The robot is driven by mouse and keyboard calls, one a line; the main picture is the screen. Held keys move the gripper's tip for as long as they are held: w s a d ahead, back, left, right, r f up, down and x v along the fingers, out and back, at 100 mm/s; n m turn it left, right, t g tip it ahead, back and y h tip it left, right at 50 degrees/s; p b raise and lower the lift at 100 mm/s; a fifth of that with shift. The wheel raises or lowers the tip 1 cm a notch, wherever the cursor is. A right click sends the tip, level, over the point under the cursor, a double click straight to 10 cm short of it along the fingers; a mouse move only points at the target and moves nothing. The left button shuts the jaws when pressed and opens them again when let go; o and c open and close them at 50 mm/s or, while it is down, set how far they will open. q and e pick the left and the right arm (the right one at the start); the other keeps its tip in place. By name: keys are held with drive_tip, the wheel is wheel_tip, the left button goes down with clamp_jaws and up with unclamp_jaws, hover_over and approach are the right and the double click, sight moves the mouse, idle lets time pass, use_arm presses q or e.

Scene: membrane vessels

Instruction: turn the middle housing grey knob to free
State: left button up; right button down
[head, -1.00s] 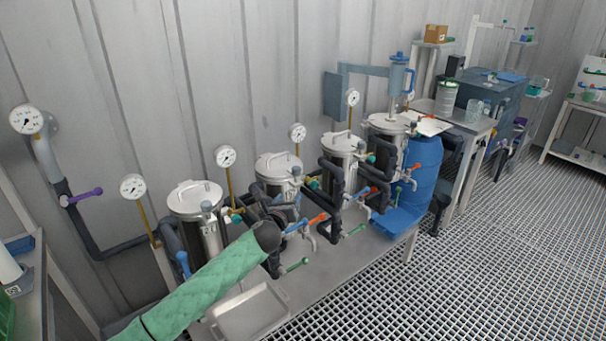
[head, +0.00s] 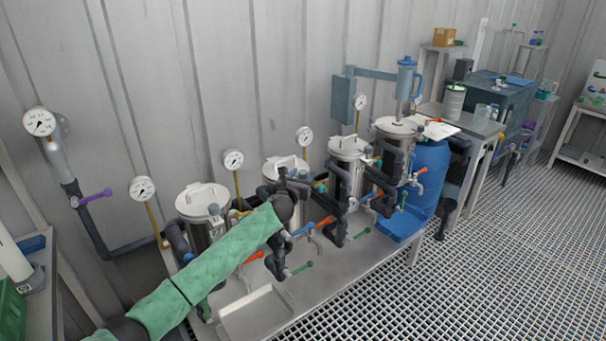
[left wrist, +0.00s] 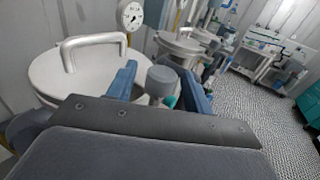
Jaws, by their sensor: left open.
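A row of several steel housings with handled lids stands on a bench. My left gripper (head: 293,180) is at the second housing from the left (head: 284,166), by the right side of its lid. In the left wrist view, that lid (left wrist: 70,68) fills the left side. A round grey knob (left wrist: 161,80) stands between my two blue fingers (left wrist: 160,88). The fingers are open, one on each side of the knob; contact cannot be told. In the head view my own wrist and gripper largely hide this knob. My right gripper is not in view.
Dark pipes and coloured valve handles crowd the housings' fronts, including an orange handle (head: 254,258) and a green one (head: 301,267). Gauges (head: 233,160) rise behind. A shallow tray (head: 256,314) sits on the bench front. A blue barrel (head: 428,178) stands at the right. The grating floor is clear.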

use_arm(q)
drive_tip(key=shift+w+d, duration=0.15)
drive_tip(key=shift+w, duration=0.2)
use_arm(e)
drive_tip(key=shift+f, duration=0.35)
use_arm(q)
drive_tip(key=c, duration=1)
drive_tip(key=shift+o, duration=0.2)
